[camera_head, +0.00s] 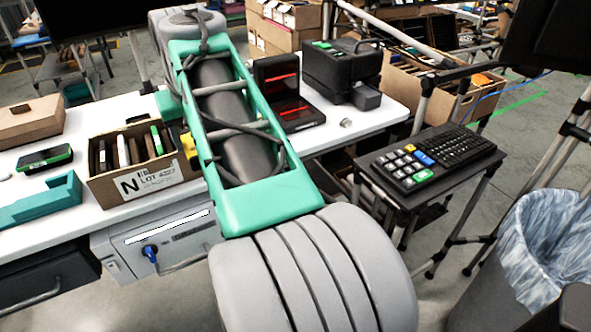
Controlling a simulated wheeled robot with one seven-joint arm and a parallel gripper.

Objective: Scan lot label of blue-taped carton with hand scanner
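An open brown carton (152,187) stands on the white table left of my arm. Its front face bears a white label (150,182) with a large "N" and a lot line that seems to read "LOT 4227". Several dark, white and green upright items fill it. I see no blue tape on its visible faces. A small yellow thing (188,146) shows at the carton's right edge, partly behind my arm; I cannot tell what it is. No hand scanner can be made out for certain. My gripper is not visible; my teal and grey arm crosses the middle of the view.
A keyboard stand (425,160) and lined bin (545,250) are right.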

